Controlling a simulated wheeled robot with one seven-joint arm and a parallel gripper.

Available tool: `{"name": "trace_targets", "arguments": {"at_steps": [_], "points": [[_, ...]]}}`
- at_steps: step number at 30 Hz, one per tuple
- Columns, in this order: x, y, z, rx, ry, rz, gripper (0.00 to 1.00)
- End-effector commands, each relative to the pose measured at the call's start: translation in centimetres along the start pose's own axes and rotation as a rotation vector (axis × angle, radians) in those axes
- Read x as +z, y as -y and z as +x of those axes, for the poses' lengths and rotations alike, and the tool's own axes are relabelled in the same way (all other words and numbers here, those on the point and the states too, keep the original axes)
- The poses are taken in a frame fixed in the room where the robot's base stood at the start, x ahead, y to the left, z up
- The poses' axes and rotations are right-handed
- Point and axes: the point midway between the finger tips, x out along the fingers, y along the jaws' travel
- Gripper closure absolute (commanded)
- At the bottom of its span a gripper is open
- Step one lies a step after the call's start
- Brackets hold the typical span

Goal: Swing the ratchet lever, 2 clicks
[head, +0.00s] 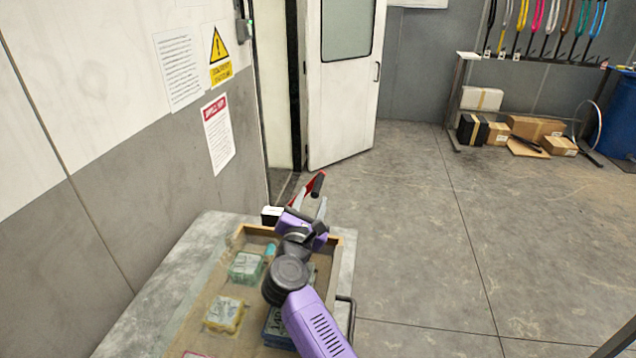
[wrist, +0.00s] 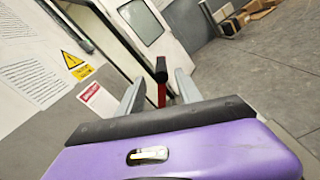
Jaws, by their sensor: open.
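The ratchet lever has a red arm (head: 309,187) and a black grip (head: 318,184). It stands just past the far end of the tray in the head view. In the wrist view its black grip (wrist: 160,70) is upright and appears between my two grey fingers. My gripper (head: 311,205) is open, with one finger to each side of the lever in the wrist view (wrist: 157,88). I cannot tell whether either finger touches it. The lever's base is hidden behind my gripper.
A wooden-rimmed tray (head: 345,238) holding several wrapped blocks lies on a grey table (head: 152,312) below my arm. A white door (head: 341,120) stands open behind.

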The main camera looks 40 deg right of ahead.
Motion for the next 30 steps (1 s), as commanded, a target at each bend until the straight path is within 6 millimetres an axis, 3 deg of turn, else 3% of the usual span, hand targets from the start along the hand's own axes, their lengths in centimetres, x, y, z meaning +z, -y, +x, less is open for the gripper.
{"name": "trace_targets", "arguments": {"at_steps": [12, 24, 30], "points": [[0.2, 0.1, 5.9, -0.004, 0.001, -0.001, 0.59], [0.1, 0.1, 6.7, -0.001, 0.0, 0.0, 0.59], [0.1, 0.1, 6.7, -0.001, 0.0, 0.0, 0.98]]}}
